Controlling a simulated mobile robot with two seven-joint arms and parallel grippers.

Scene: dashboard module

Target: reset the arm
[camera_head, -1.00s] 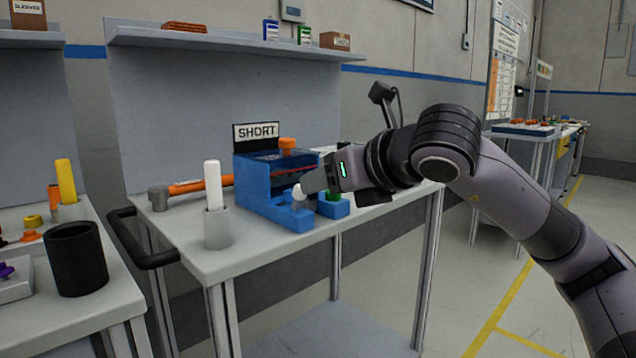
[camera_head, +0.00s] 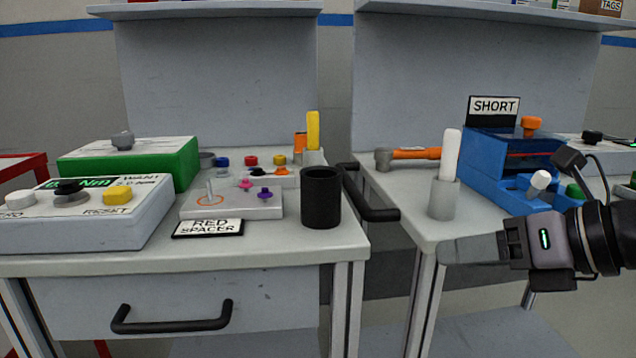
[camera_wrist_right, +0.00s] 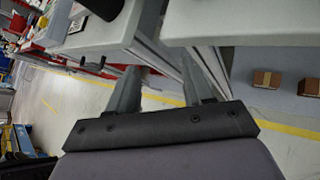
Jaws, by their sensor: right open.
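My right gripper (camera_head: 470,249) comes in from the right in the head view, in front of the right-hand workbench and near its front edge. In the right wrist view its two fingers (camera_wrist_right: 160,90) stand apart with nothing between them, over floor and bench edges. My left gripper is in neither view.
The right bench (camera_head: 405,190) bears a blue fixture (camera_head: 485,165) with a SHORT sign, a white stick in a grey holder (camera_head: 443,200) and an orange-handled hammer. The left bench (camera_head: 270,250) bears a black cup (camera_head: 321,198), a button box (camera_head: 85,225) and a RED SPACER sign.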

